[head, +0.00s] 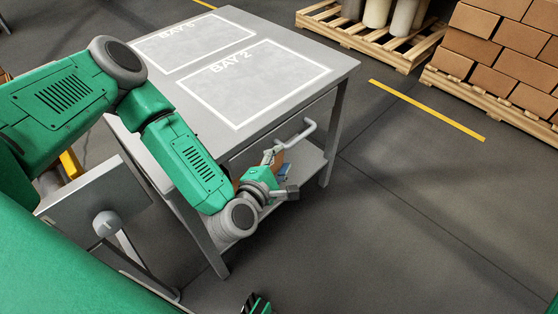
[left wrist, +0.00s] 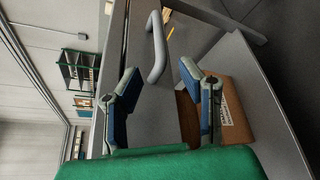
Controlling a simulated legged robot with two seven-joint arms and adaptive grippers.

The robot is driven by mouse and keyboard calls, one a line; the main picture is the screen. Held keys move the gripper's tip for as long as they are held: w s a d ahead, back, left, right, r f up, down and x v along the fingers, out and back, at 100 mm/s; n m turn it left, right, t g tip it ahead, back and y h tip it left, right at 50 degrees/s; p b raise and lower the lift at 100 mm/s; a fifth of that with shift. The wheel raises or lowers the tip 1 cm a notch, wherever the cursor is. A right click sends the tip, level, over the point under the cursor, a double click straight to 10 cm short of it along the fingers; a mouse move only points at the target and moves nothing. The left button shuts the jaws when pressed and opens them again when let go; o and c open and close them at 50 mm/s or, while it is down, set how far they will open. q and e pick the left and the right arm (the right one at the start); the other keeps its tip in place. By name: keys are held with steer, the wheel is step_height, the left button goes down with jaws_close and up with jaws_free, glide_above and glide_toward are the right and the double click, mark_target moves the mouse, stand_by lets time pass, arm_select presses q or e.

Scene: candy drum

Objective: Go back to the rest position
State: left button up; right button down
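My left gripper (head: 277,165) is low in front of the bench, just below the handle. In the left wrist view its two blue-padded fingers (left wrist: 158,72) are apart, with nothing held between them. Of my right arm only a small green and dark part shows at the bottom edge of the head view.
A cardboard box (left wrist: 234,112) with a white label lies on the bench's lower shelf (head: 310,160). A pallet of brown boxes (head: 494,40) and a pallet with cylinders (head: 395,42) stand at the upper right. The floor right of the bench is clear.

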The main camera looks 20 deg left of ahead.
arm_select(q)
steer(key=shift+s+r, duration=0.1)
steer(key=shift+s, duration=0.5)
steer(key=s+d+f+m+g+h+p, duration=0.1)
steer(key=s+d+f+m+g+h, duration=0.1)
steer(key=s+d+f+m+g, duration=0.3)
steer(key=s+d+m+g+h+p, duration=0.2)
steer(key=s+m+h, duration=0.1)
steer(key=s+m, duration=0.4)
steer(key=s+a+m+g+y+p, duration=0.1)
steer(key=s+a+m+g+y, duration=0.4)
steer(key=s+a+m+g, duration=0.3)
steer(key=s+a+m, duration=0.4)
steer(key=s+a, duration=0.1)
steer(key=a, duration=0.2)
steer(key=shift+m+p, duration=0.35)
steer(key=shift+m, duration=0.05)
steer(key=shift+s+a+f, duration=0.1)
